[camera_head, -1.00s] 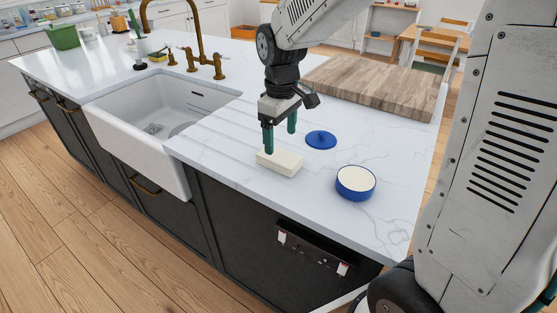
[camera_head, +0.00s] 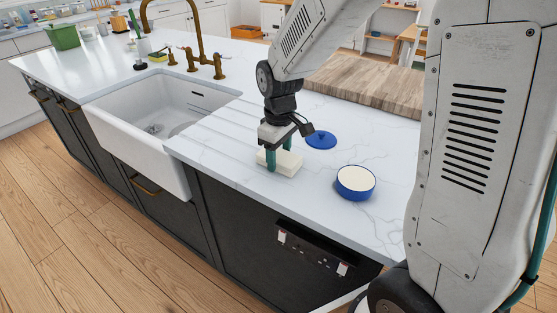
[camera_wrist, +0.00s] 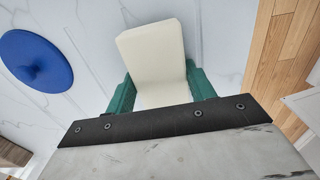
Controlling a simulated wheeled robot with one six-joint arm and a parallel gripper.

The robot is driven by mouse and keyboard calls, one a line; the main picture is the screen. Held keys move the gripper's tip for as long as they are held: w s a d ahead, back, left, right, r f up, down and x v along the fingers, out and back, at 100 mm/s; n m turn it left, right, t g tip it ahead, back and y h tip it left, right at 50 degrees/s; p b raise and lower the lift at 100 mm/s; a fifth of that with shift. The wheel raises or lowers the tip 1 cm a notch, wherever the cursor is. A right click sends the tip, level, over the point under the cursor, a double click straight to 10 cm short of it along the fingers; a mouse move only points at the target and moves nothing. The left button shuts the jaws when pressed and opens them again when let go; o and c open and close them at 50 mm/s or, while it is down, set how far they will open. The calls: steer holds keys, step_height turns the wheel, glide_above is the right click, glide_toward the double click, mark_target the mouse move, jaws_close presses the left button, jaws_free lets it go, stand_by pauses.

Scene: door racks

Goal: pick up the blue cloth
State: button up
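No blue cloth can be made out in these frames. A cream rectangular block (camera_head: 286,163) lies flat on the white counter near its front edge. My gripper (camera_head: 279,158) points down over it, with one green finger on each side. In the wrist view the block (camera_wrist: 155,55) sits between the fingers (camera_wrist: 160,88), which appear to press on its sides. A flat round blue piece, like a lid with a small knob (camera_head: 320,140), lies behind and to the right. It also shows in the wrist view (camera_wrist: 36,60).
A blue bowl with a white inside (camera_head: 355,183) stands right of the block near the counter edge. A wooden board (camera_head: 370,83) lies behind. The white sink (camera_head: 150,120) with a brass tap (camera_head: 200,45) is at left. A green bin (camera_head: 63,36) stands far left.

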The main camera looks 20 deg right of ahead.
mark_target(279, 155)
steer(key=shift+r, duration=0.15)
steer(key=shift+c, duration=0.4)
step_height(279, 155, up, 4)
steer(key=shift+f, duration=0.2)
steer(key=s+d, duration=0.1)
steer(key=s, duration=0.4)
steer(key=s+d, duration=0.1)
steer(key=s, duration=0.4)
steer(key=s+d+r, duration=0.1)
steer(key=s, duration=0.4)
steer(key=shift+s, duration=0.4)
